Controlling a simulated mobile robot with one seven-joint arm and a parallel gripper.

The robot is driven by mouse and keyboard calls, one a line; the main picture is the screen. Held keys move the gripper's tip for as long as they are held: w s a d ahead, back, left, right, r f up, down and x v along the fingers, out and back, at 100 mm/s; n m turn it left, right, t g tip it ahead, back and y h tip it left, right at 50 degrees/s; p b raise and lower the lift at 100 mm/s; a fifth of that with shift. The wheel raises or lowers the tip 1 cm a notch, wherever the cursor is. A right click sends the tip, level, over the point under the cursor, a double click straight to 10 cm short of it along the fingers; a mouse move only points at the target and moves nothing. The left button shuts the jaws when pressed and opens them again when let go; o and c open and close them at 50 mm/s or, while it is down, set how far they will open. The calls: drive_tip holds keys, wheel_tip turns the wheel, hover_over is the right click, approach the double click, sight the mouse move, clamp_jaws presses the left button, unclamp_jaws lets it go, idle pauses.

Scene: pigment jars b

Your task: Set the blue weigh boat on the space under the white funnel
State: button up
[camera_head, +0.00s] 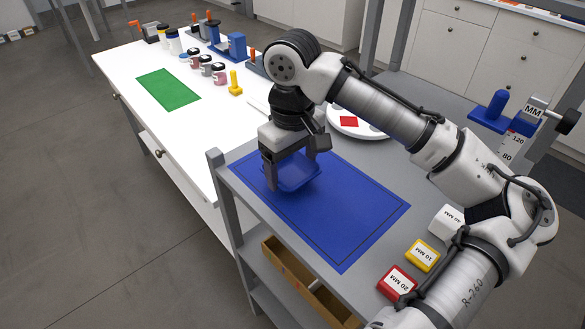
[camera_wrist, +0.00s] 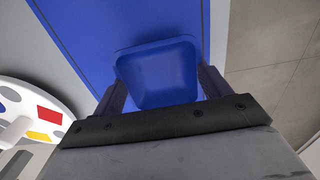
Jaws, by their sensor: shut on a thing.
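The blue weigh boat (camera_head: 299,174), a shallow square tray with rounded corners, is between the fingers of my gripper (camera_head: 294,167). My gripper is shut on it, over the upper left part of the blue mat (camera_head: 345,215). I cannot tell whether the boat touches the mat. In the wrist view the weigh boat (camera_wrist: 160,75) looks empty, with a finger at each side. I cannot make out a white funnel in either view; my arm hides part of the grey table.
A white round palette (camera_head: 345,120) with coloured patches lies behind my gripper. White, yellow (camera_head: 422,256) and red (camera_head: 397,283) labelled blocks stand right of the mat. The white table (camera_head: 130,75) holds a green mat (camera_head: 168,90), several jars and a yellow peg-shaped thing (camera_head: 235,84).

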drive_tip(key=shift+f, duration=0.75)
drive_tip(key=shift+f, duration=0.15)
drive_tip(key=o, duration=1)
drive_tip(key=shift+c, duration=0.2)
